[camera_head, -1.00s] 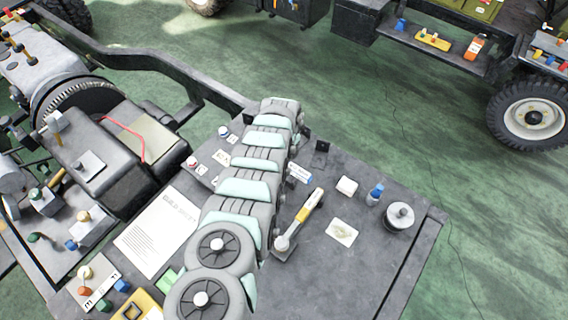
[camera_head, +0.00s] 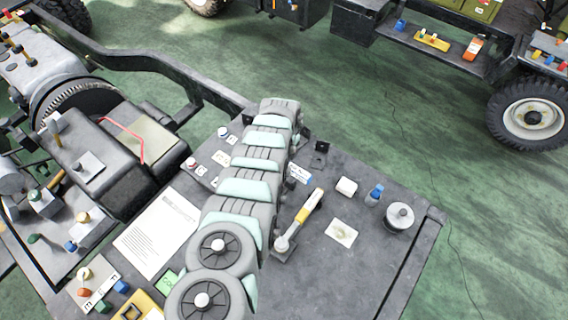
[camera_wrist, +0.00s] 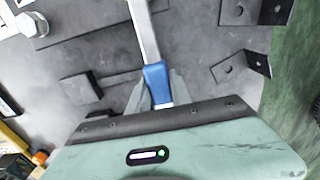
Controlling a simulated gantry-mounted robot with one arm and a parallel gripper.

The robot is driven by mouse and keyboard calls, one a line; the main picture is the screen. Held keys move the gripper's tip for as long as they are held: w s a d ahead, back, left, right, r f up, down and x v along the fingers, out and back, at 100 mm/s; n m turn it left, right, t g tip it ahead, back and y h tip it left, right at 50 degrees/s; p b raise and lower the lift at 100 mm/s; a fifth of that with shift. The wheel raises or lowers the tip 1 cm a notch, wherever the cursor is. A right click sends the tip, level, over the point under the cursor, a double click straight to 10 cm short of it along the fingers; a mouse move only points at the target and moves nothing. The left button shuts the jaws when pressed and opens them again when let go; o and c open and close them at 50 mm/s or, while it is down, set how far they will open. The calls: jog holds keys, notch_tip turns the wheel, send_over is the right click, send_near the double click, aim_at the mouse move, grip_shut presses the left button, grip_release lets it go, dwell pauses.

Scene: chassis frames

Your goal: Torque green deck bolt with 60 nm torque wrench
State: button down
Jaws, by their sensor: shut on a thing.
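In the wrist view my gripper (camera_wrist: 158,90) is shut on the blue handle of a wrench (camera_wrist: 155,76). Its metal shaft runs out of the top of that view, so its head is hidden. No torque marking is readable. In the head view my own arm covers the gripper. A green-topped bolt-like piece (camera_head: 35,239) is on the left chassis deck, and another green one (camera_head: 35,193) is behind it. I cannot tell which is the deck bolt. Another wrench with a yellow handle (camera_head: 303,212) lies on the table, right of my arm.
The dark table (camera_head: 330,270) holds a printed sheet (camera_head: 155,235), a white block (camera_head: 346,187), a blue-capped bottle (camera_head: 375,195) and a round grey canister (camera_head: 399,217). Black brackets (camera_wrist: 240,66) stand right of the gripper. A large hex bolt (camera_wrist: 32,24) is at upper left.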

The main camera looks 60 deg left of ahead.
jog(key=shift+f+b, duration=0.9)
dwell(1.5)
jog(key=shift+s+r+p, duration=0.1)
jog(key=shift+s+p, duration=0.05)
jog(key=shift+p, duration=0.2)
jog(key=shift+s+m+p, duration=0.35)
jog(key=shift+m+p, duration=0.05)
jog(key=shift+p, duration=0.25)
jog(key=shift+s+d+m+p, duration=0.3)
jog(key=shift+s+m+p, duration=0.65)
jog(key=shift+p, duration=0.3)
